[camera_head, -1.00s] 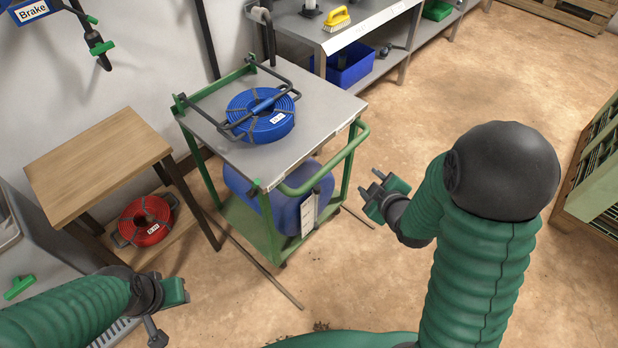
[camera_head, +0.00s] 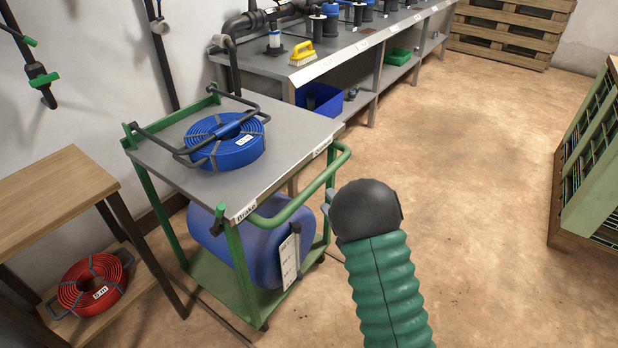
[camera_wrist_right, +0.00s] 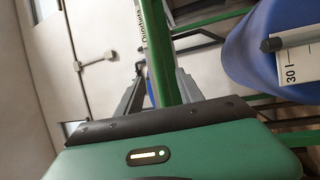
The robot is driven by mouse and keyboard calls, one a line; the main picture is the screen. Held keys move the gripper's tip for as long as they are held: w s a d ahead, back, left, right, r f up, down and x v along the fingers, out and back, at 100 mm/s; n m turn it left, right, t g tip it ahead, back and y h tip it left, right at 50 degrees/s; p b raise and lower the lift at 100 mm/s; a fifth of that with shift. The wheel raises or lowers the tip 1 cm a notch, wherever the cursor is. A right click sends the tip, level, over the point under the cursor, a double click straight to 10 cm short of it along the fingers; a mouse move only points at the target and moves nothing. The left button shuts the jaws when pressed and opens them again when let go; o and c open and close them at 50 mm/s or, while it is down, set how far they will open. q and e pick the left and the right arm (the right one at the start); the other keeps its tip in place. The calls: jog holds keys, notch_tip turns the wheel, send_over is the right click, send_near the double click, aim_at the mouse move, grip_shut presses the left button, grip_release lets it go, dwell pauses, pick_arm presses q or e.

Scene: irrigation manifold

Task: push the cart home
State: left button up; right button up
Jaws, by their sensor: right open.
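The cart (camera_head: 292,142) has a green frame, a grey top and a rounded green push handle (camera_head: 300,208) along its near right edge. A blue hose coil (camera_head: 224,141) lies on the top and a blue tank (camera_head: 262,245) sits on the lower shelf. My right gripper (camera_head: 328,201) is at the right end of the handle, mostly hidden behind my own arm. In the right wrist view its open fingers (camera_wrist_right: 160,88) stand either side of a green cart bar (camera_wrist_right: 160,50), apparently the handle. I cannot tell whether they touch it. My left gripper is out of view.
A wooden table (camera_head: 48,208) with a red hose coil (camera_head: 92,284) below stands left of the cart. A long workbench (camera_head: 275,66) runs behind it. A green rack (camera_head: 590,160) stands at far right. The floor (camera_head: 455,170) between is clear.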

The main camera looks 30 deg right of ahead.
jog(key=w+r+b, duration=0.1)
jog(key=w+b, duration=0.1)
jog(key=w, duration=0.8)
jog(key=shift+w+r, duration=0.15)
jog(key=shift+r, duration=0.25)
jog(key=shift+d, duration=0.1)
jog(key=c, duration=0.9)
grip_shut()
jog(key=shift+f, duration=0.2)
